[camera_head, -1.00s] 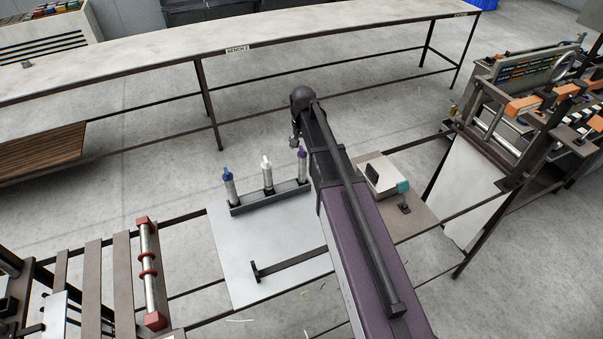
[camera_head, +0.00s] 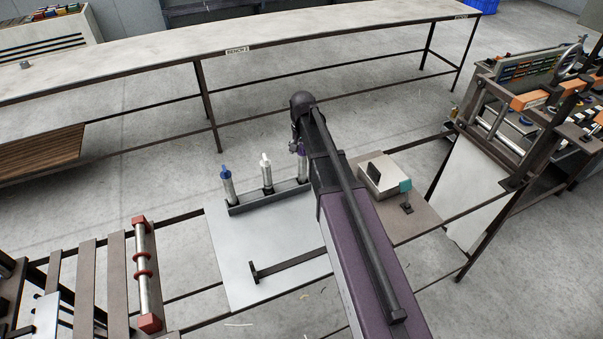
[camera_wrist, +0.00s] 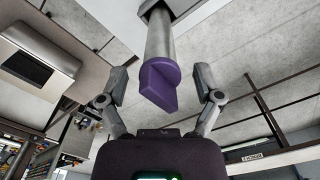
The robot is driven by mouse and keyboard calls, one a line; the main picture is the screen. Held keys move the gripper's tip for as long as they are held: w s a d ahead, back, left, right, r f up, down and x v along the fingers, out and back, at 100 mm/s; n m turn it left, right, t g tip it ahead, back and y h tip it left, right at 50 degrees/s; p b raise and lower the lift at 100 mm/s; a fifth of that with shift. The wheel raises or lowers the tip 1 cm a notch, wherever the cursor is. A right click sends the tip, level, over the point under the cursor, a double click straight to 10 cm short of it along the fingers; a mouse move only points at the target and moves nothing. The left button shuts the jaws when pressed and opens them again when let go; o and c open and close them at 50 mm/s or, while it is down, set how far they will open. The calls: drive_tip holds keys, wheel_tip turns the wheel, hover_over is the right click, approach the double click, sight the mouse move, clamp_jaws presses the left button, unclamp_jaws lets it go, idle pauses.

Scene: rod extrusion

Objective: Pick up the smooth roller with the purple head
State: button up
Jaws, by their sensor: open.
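The smooth roller with the purple head (camera_wrist: 160,84) hangs into the wrist view from the top, its metal shaft (camera_wrist: 160,38) above the head in the picture. My gripper (camera_wrist: 160,92) is open, with one finger on each side of the purple head and a gap on both sides. In the head view the purple-headed roller (camera_head: 302,165) stands at the right end of a dark rack (camera_head: 270,198), partly hidden by my arm. A white-headed roller (camera_head: 266,172) and a blue-headed roller (camera_head: 227,183) stand to its left in the same rack.
A white box (camera_head: 383,177) stands right of my arm. A roller with red ends (camera_head: 143,268) lies at lower left. The pale plate (camera_head: 240,255) before the rack is largely clear. A long bench (camera_head: 150,65) runs behind.

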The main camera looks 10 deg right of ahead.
drive_tip(key=shift+f+b, duration=0.6)
drive_tip(key=shift+f, duration=0.25)
clamp_jaws()
drive_tip(key=shift+r, duration=0.15)
wheel_tip(320, 180, up, 4)
drive_tip(key=p, duration=0.4)
drive_tip(key=shift+f, duration=0.2)
drive_tip(key=s+a, duration=0.3)
drive_tip(key=s, duration=0.4)
drive_tip(key=s+a+r+p, duration=0.1)
drive_tip(key=s+a, duration=0.3)
drive_tip(key=s, duration=0.3)
drive_tip(key=shift+s, duration=0.2)
drive_tip(key=shift+w+a+r, duration=0.1)
